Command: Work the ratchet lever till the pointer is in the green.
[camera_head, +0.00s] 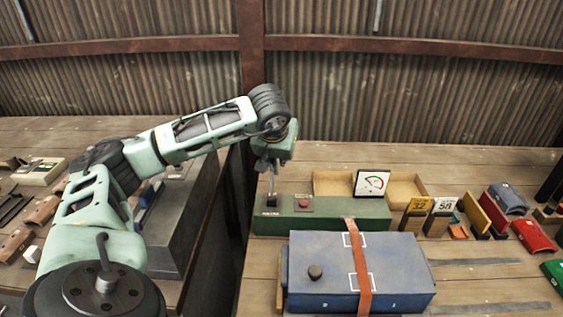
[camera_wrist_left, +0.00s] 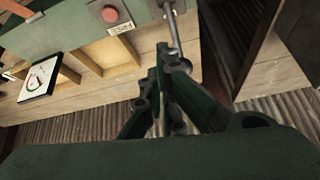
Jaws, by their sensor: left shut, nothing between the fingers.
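The ratchet lever (camera_head: 271,186) is a thin metal rod standing up from the left end of a long green box (camera_head: 340,214). It also shows in the wrist view as a grey rod (camera_wrist_left: 173,28). The white gauge (camera_head: 371,184) with a coloured arc stands behind the box, and in the wrist view it is at the left (camera_wrist_left: 40,79). Its pointer is too small to read surely. My left gripper (camera_head: 268,166) is shut and empty, just at the lever's upper end. In the wrist view its fingertips (camera_wrist_left: 165,62) are beside the rod; I cannot tell whether they touch. My right gripper is not in view.
A red button (camera_head: 303,202) sits on the green box beside the lever. A blue case (camera_head: 325,270) with an orange strap stands in front. Numbered 32 (camera_head: 418,206) and 58 (camera_head: 444,205) tags and coloured blocks are to the right. A gap separates the two tables.

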